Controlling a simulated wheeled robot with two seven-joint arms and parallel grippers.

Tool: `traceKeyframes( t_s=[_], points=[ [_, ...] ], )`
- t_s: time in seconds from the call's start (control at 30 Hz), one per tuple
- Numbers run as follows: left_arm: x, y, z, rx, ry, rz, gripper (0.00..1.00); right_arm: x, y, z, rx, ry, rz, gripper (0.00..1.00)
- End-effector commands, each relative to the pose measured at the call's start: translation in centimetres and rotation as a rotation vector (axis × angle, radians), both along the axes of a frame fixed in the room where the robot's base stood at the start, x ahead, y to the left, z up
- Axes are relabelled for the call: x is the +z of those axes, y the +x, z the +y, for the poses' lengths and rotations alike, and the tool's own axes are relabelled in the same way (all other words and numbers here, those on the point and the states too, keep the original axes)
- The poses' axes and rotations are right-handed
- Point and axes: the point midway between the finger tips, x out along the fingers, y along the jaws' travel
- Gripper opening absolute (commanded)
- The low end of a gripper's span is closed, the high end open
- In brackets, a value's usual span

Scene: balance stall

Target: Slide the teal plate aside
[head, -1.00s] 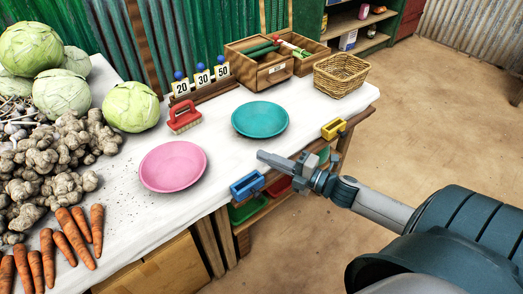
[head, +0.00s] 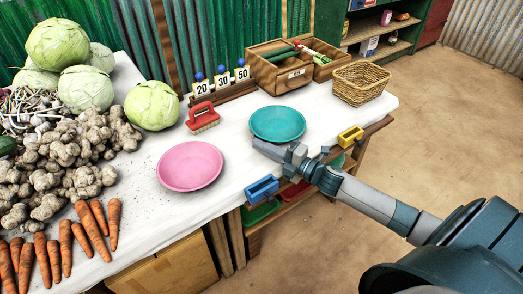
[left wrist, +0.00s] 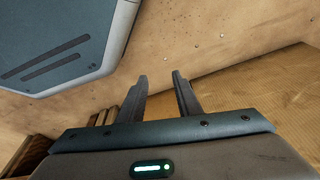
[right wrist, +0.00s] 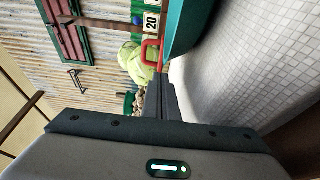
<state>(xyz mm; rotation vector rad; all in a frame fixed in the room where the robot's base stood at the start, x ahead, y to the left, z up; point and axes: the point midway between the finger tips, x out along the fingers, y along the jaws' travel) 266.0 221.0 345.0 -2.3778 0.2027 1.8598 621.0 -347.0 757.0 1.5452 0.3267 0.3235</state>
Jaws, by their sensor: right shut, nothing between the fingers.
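The teal plate (head: 277,123) lies on the white-covered table, right of the pink plate (head: 189,166). My right gripper (head: 258,147) is shut and empty, low over the table at the teal plate's near-left rim. The teal plate also shows at the top of the right wrist view (right wrist: 186,24), close beside the shut fingers (right wrist: 160,85). I cannot tell whether they touch the rim. My left gripper (left wrist: 160,82) shows only in its own wrist view, with its fingers apart and nothing between them, over the floor.
A red brush (head: 203,118) stands behind the plates. A wicker basket (head: 361,83) and a wooden crate (head: 279,73) stand at the back. White table is clear between the two plates.

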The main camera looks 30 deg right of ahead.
Motion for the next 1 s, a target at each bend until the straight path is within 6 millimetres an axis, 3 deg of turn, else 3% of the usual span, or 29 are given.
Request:
traceKeyframes(
  t_s=[0.2,0.67,0.77,1.0],
  points=[
    [-0.7,-0.7,0.1,0.0,0.001,0.013,0.31,0.0,0.1,-1.6,0.001,0.001,0.0,0.0],
    [-0.8,-0.7,0.0,0.0,0.0,0.013,0.31,-0.1,0.1,-2.2,0.0,0.0,0.0,0.0],
    [-0.8,-0.7,0.0,0.0,0.002,0.019,0.31,-0.2,0.3,-3.5,-0.002,-0.003,0.001,0.0],
    [2.7,0.4,-0.5,0.0,-0.002,-0.001,0.31,-0.3,0.7,-9.0,-0.002,-0.004,0.001,0.0]
  ],
)
